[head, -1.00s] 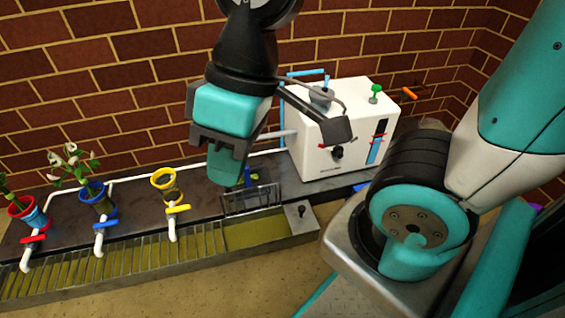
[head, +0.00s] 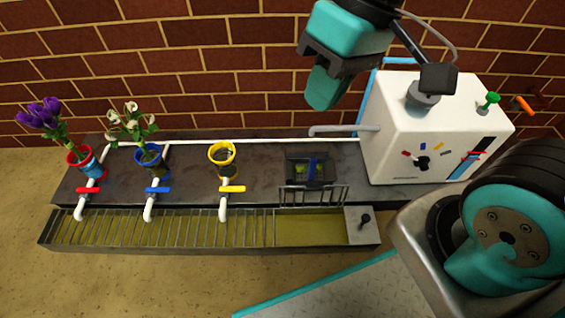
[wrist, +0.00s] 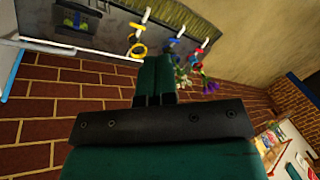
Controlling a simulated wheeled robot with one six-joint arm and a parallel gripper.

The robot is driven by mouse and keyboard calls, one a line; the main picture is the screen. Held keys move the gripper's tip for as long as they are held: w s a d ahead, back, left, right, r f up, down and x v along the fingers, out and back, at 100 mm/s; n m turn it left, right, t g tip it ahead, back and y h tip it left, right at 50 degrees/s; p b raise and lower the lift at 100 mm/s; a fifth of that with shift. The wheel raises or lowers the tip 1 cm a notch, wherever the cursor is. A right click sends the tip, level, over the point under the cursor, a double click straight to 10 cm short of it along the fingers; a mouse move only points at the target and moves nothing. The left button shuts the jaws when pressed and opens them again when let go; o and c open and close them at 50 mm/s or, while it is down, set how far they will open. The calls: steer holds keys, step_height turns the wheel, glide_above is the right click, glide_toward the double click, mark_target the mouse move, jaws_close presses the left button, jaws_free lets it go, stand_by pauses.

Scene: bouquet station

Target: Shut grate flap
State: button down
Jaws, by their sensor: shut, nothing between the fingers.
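The grate flap (head: 313,196) is a small barred panel. It stands raised at the back edge of the opening in the long metal trough (head: 160,246), in the head view. The opening (head: 308,231) below it is uncovered and shows the yellowish trough bottom; fixed grate bars cover the part to its left. My gripper (head: 322,92) is shut and empty, high above the bench, behind and above the flap and apart from it. Its closed fingers also show in the wrist view (wrist: 155,80).
A white machine (head: 425,135) with a spout stands right of the flap. A dark holder (head: 311,169) sits just behind it. Yellow (head: 222,157), blue (head: 150,157) and red (head: 83,160) pots with taps stand left. A knob (head: 365,219) is on the trough's right end.

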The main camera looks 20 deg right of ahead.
steer(key=w+d+f+m+g+h+b, duration=0.1)
steer(key=w+f+m+b, duration=0.1)
steer(key=w+f+m, duration=0.8)
steer(key=w+d+f+m+g+h+b, duration=0.1)
steer(key=w+d+f+m+g+b, duration=0.1)
steer(key=w+f+m, duration=0.8)
steer(key=w+d+f+m+b, duration=0.1)
steer(key=w+f+m, duration=0.15)
steer(key=f, duration=0.45)
steer(key=w+d+f+m+g, duration=0.1)
steer(key=w+d+f+m, duration=0.15)
steer(key=f, duration=0.45)
steer(key=w+d+f+m+b, duration=0.1)
steer(key=w+f, duration=0.3)
steer(key=f, duration=0.3)
steer(key=shift+h, duration=0.3)
steer(key=b+x, duration=0.5)
steer(key=x, duration=0.4)
steer(key=shift+s+a, duration=0.1)
steer(key=shift+a, duration=0.1)
steer(key=s, duration=0.1)
steer(key=s+a+b, duration=0.1)
steer(key=shift+s+f, duration=0.25)
steer(key=shift+s, duration=0.15)
steer(key=shift+s+a+r+b, duration=0.2)
steer(key=shift+s+b, duration=0.1)
steer(key=shift+s, duration=0.35)
